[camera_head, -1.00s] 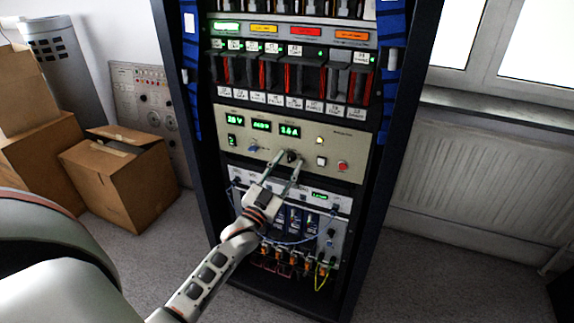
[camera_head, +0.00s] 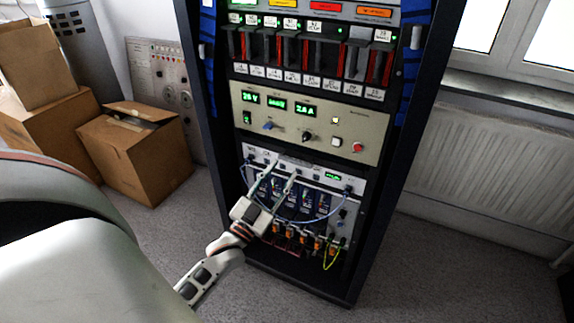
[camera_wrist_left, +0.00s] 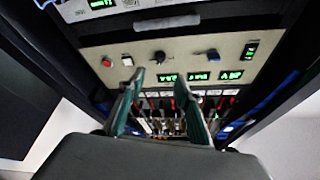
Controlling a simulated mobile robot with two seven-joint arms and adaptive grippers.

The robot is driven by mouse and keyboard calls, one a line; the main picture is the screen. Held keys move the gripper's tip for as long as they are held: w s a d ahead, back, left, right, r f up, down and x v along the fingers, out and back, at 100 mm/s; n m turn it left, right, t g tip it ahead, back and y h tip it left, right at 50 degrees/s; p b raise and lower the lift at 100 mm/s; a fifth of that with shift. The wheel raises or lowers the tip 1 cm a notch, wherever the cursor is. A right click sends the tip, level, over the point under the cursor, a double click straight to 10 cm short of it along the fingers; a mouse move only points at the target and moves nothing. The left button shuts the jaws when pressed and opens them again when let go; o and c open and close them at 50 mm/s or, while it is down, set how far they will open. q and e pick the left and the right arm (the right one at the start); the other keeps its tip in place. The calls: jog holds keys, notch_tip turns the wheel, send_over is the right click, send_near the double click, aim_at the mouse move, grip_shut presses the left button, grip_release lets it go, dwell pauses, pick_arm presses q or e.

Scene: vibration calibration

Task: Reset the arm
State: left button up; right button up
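My left gripper (camera_head: 286,167) is open, with its two thin fingers apart and nothing between them. In the head view it is in front of the lower unit of the rack, below and left of the black knob (camera_head: 308,136) on the beige control panel (camera_head: 365,128). The left wrist view shows the gripper's fingers (camera_wrist_left: 159,80) spread, with the panel upside down beyond them and the black knob (camera_wrist_left: 159,57) clear of them. My right gripper is not in view.
The dark rack frame (camera_head: 385,215) stands around the panel. Blue cables (camera_head: 300,222) loop across the lower unit near my gripper. A red button (camera_head: 357,147) is on the panel. Cardboard boxes (camera_head: 135,165) are at left, a radiator (camera_head: 480,170) at right.

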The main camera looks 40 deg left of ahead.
pick_arm(q)
jog(key=shift+s, duration=0.15)
dwell(0.4)
jog(key=s+d+f+g+h+p, duration=0.1)
jog(key=s+d+f+g+p, duration=0.2)
jog(key=s+d, duration=0.4)
jog(key=s+d+f+g+h+p, duration=0.2)
jog(key=s+d+f+g+p, duration=0.1)
jog(key=s+d+f+g, duration=0.2)
jog(key=s+d+f+m+g+h+p, duration=0.1)
jog(key=s+d+f+g+p, duration=0.2)
jog(key=s+d+f, duration=0.4)
jog(key=s+d, duration=0.3)
jog(key=s, duration=0.2)
jog(key=shift+g+h+p, duration=0.3)
jog(key=shift+g+p, duration=0.05)
jog(key=shift+g, duration=0.05)
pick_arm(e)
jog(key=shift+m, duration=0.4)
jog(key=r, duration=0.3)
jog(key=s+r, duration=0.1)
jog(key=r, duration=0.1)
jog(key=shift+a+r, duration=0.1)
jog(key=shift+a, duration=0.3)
pick_arm(q)
jog(key=shift+w+r, duration=0.1)
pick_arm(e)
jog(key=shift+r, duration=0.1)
